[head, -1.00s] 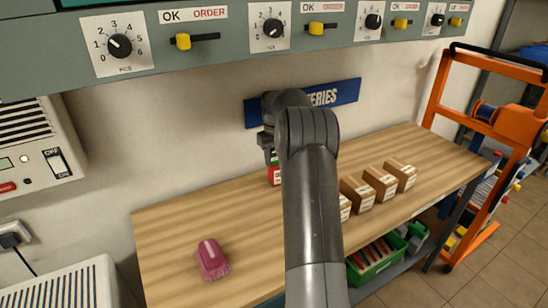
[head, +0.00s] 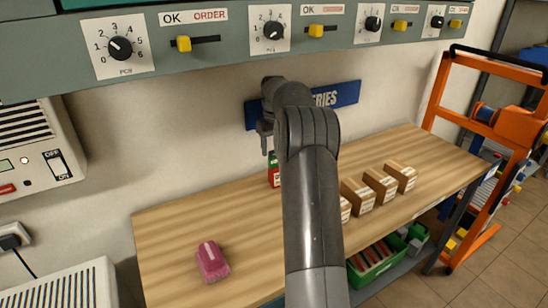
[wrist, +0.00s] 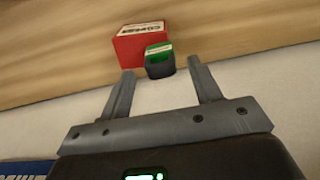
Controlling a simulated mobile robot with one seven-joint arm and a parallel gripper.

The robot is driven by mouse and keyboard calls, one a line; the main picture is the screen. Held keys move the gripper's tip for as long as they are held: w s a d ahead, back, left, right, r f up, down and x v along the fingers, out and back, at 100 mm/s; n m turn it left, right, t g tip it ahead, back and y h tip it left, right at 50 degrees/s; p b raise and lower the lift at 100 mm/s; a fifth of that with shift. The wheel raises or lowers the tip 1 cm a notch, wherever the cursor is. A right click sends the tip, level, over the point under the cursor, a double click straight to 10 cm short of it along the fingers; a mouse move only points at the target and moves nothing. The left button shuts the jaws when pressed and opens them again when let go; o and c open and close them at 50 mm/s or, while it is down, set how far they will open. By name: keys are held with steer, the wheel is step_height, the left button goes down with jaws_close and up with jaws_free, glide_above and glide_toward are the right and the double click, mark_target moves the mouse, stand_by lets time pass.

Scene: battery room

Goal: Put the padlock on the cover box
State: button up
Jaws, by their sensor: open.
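A red box (wrist: 128,48) with a white label, which looks like the cover box, is on the bench. In the head view it (head: 274,178) shows partly behind my arm. A small dark object with a green, white-marked top (wrist: 160,62) overlaps its edge in the wrist view; this may be the padlock, but its shape is unclear. In the head view the green part shows at the red box's upper part. I cannot tell whether it rests on the box or stands behind it. My gripper (wrist: 162,80) is open, its fingers apart and empty, above both. In the head view it (head: 267,140) is near the wall.
A magenta object (head: 212,261) with a pale stripe lies on the bench's left. Several brown cartons (head: 380,183) stand in a row right of my arm. A switch panel (head: 220,40) overhangs the bench. The wooden bench (head: 175,222) is clear around the magenta object.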

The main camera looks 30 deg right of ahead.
step_height(320, 180, up, 7)
steer(key=shift+f, duration=0.1)
steer(key=shift+d, duration=0.1)
stand_by(0.5)
